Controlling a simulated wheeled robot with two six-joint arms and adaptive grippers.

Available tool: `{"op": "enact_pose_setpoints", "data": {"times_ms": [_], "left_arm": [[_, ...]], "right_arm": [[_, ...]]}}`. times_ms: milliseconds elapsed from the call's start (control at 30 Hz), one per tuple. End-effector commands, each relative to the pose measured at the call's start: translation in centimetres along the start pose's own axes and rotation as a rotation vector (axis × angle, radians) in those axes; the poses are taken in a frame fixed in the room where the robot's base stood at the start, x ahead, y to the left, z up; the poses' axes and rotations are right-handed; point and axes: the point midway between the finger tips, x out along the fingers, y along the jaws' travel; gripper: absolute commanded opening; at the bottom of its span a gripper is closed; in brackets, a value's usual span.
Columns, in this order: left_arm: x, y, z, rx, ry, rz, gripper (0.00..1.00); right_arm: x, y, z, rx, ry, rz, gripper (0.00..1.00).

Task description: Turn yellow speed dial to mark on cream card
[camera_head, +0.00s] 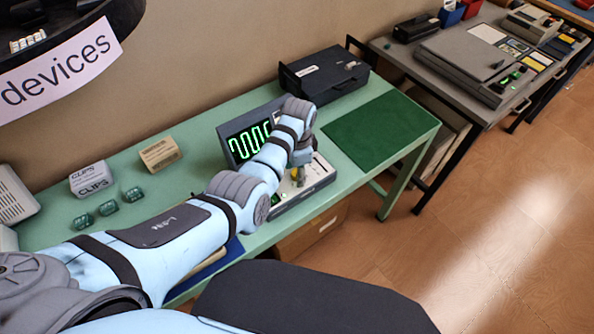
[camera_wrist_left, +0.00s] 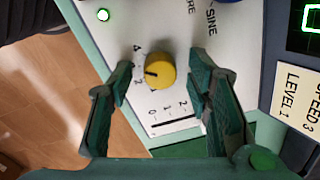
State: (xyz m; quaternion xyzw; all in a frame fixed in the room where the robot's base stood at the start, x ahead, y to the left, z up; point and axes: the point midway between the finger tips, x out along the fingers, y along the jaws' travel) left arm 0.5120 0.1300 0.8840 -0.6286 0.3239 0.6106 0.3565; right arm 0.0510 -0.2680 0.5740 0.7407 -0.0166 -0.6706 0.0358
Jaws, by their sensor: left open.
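The yellow speed dial (camera_wrist_left: 160,71) sits on a pale control panel in the left wrist view. Its dark pointer line points left, between a 4 and a lower digit that looks like a 2. My left gripper (camera_wrist_left: 160,80) is open, with one green finger on each side of the dial and a gap on both sides. The cream card (camera_wrist_left: 298,98) beside the panel reads SPEED 3, LEVEL 1. In the head view, my left gripper (camera_head: 299,160) hangs over the panel (camera_head: 318,180) and partly covers it. My right gripper is not in view.
A dark display (camera_head: 247,142) with green digits stands behind the panel. A black case (camera_head: 322,75) and a green mat (camera_head: 379,130) lie to the right. Several small green clips (camera_head: 108,208) and card boxes (camera_head: 160,154) lie left on the green table (camera_head: 205,135).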

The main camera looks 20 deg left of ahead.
Motion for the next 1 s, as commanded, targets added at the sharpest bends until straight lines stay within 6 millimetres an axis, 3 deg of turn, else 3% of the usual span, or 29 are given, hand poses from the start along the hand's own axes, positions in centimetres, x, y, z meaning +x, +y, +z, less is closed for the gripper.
{"op": "enact_pose_setpoints", "data": {"times_ms": [133,400,533,733,1000], "left_arm": [[-0.1,0.0,0.0,0.000,0.000,0.000,0.42],[-0.1,0.0,0.0,0.000,0.000,0.000,0.00],[-0.4,0.0,0.0,-0.039,-0.003,0.002,0.00],[-0.4,0.0,-0.1,-0.270,-0.016,0.002,0.00],[-0.1,0.0,-0.1,-0.292,-0.015,0.000,0.00]], "right_arm": [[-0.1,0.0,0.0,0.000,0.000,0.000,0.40],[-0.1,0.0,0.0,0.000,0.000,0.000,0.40],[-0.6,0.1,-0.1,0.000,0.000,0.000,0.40],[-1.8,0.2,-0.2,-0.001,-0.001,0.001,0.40],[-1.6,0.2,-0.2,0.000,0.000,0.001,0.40]]}}
